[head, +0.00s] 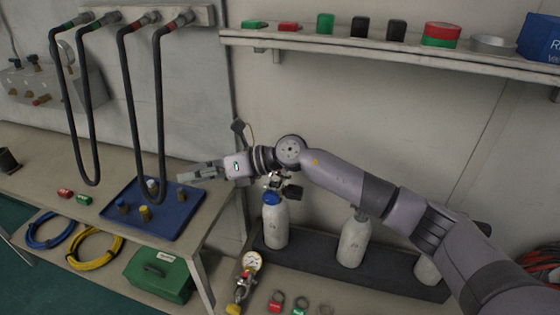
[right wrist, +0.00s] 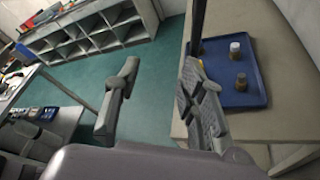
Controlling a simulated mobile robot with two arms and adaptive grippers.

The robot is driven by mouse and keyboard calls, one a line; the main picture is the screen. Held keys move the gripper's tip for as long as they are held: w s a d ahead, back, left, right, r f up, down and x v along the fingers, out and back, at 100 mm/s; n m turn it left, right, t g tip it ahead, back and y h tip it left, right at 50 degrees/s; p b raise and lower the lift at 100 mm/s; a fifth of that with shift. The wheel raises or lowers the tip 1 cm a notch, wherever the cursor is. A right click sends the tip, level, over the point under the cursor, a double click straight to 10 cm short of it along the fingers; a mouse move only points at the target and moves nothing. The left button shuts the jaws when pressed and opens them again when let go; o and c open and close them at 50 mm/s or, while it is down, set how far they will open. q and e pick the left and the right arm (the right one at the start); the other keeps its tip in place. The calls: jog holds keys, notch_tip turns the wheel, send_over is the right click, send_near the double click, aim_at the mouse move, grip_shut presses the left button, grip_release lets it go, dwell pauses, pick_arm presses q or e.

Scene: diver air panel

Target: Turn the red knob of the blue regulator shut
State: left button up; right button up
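A grey cylinder (head: 275,228) with a blue collar (head: 272,199) stands at the back, below my right arm. Metal valve parts (head: 275,181) and a small black piece (head: 292,191) sit on its top. The arm partly covers this top, and I cannot make out a red knob there. My right gripper (head: 192,175) points left, above the bench's right end and up and left of this cylinder. In the right wrist view its two fingers (right wrist: 160,100) are apart with nothing between them. My left gripper is not in view.
A blue tray (head: 185,221) with several small fittings lies on the bench. Black hoses (head: 131,100) hang above it. A pressure gauge (head: 251,261) stands low in front of the cylinders. A shelf (head: 380,48) with small boxes runs above my arm. A green case (head: 158,275) is below the bench.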

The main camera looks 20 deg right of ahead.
jog(key=w+d+n+g+h, duration=0.15)
jog(key=d+h, duration=0.25)
jog(key=d, duration=0.4)
jog(key=w+d+h, duration=0.2)
jog(key=d+h, duration=0.1)
jog(key=d, duration=0.6)
jog(key=w+d+n+h, duration=0.15)
jog(key=d+h, duration=0.25)
jog(key=d, duration=0.4)
jog(key=shift+m, duration=0.3)
jog(key=p+x, duration=0.1)
jog(key=x, duration=0.3)
jog(key=p+x, duration=0.1)
jog(key=x, duration=0.3)
jog(key=shift+w+a, duration=0.15)
jog(key=shift+w, duration=0.1)
jog(key=shift+c, duration=0.3)
grip_shut()
